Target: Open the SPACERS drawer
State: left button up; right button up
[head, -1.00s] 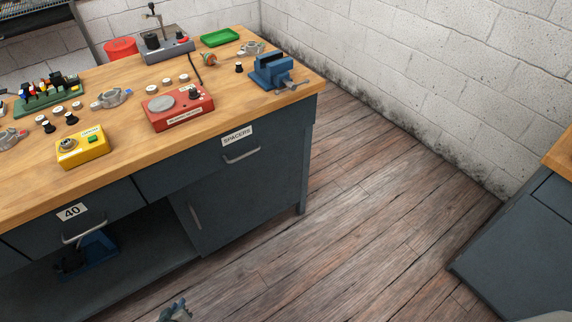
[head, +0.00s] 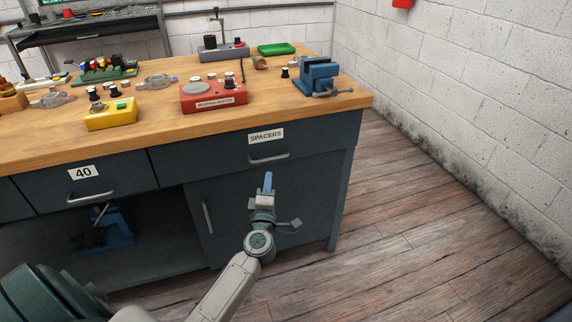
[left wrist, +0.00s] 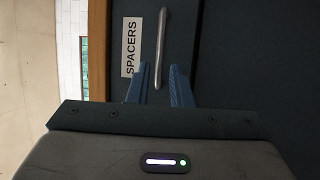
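The SPACERS drawer (head: 220,160) is a dark grey front under the right part of the wooden bench top, and it is shut flush. Its white SPACERS label (head: 266,136) sits above a curved metal handle (head: 269,158). My left gripper (head: 267,180) is just below and in front of the handle in the head view. In the left wrist view my left gripper's blue fingers (left wrist: 158,76) are apart and empty, with the handle (left wrist: 161,45) lined up between and beyond them. I cannot tell whether they touch it. My right gripper is not in view.
The workbench (head: 150,130) carries a red tester (head: 213,95), a yellow box (head: 110,115) and a blue vise (head: 317,75). A drawer labelled 40 (head: 110,186) is to the left, shut. A cupboard door (head: 235,220) is below. Floor at right (head: 430,220) is clear.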

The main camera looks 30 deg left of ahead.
aim_at(271, 159)
pick_arm(q)
jog(key=x, duration=1)
jog(key=shift+a+f+b, duration=0.1)
jog(key=shift+b, duration=0.3)
grip_shut()
